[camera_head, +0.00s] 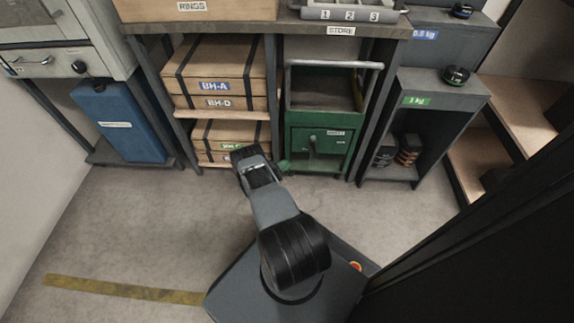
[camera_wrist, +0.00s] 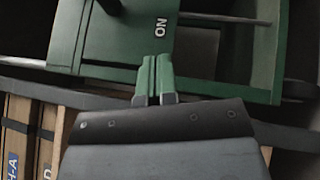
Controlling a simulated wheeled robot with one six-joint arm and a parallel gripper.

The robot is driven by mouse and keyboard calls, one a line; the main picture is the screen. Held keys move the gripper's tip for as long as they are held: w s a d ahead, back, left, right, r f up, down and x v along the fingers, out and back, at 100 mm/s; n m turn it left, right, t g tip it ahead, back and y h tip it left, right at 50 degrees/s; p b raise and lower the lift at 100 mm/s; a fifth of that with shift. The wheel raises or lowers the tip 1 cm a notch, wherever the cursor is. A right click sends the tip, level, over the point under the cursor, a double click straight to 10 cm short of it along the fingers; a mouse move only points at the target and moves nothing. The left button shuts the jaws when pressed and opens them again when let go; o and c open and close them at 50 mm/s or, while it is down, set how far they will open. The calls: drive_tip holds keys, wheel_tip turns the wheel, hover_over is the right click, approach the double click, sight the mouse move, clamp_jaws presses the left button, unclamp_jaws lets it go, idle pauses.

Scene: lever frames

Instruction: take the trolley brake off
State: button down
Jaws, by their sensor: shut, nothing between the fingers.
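The green trolley (camera_head: 340,119) stands under the bench in the head view, with a grey push handle across its top. A short lever (camera_head: 312,147) shows on its green front, beside a small white label too small to read. In the wrist view the trolley (camera_wrist: 130,45) fills the upper part, turned sideways, with a white "ON" mark (camera_wrist: 160,27) on its face. My gripper (camera_head: 284,167) is low at the trolley's left front edge. In the wrist view its two green-padded fingers (camera_wrist: 155,72) are together and empty, just below the "ON" mark. I cannot tell whether they touch the trolley.
Wooden boxes (camera_head: 218,72) fill the shelf left of the trolley. A blue case (camera_head: 119,121) stands further left. A dark shelf unit with weights (camera_head: 455,76) is on the right. The bench (camera_head: 250,28) overhangs the trolley. The floor (camera_head: 140,225) to the left is clear.

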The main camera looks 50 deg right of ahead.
sight(315, 149)
drive_tip(key=s+d+r+b, duration=0.1)
drive_tip(key=s+d+r, duration=0.1)
drive_tip(key=s+d, duration=0.4)
drive_tip(key=shift+d+r+b, duration=0.3)
drive_tip(key=shift+d, duration=0.8)
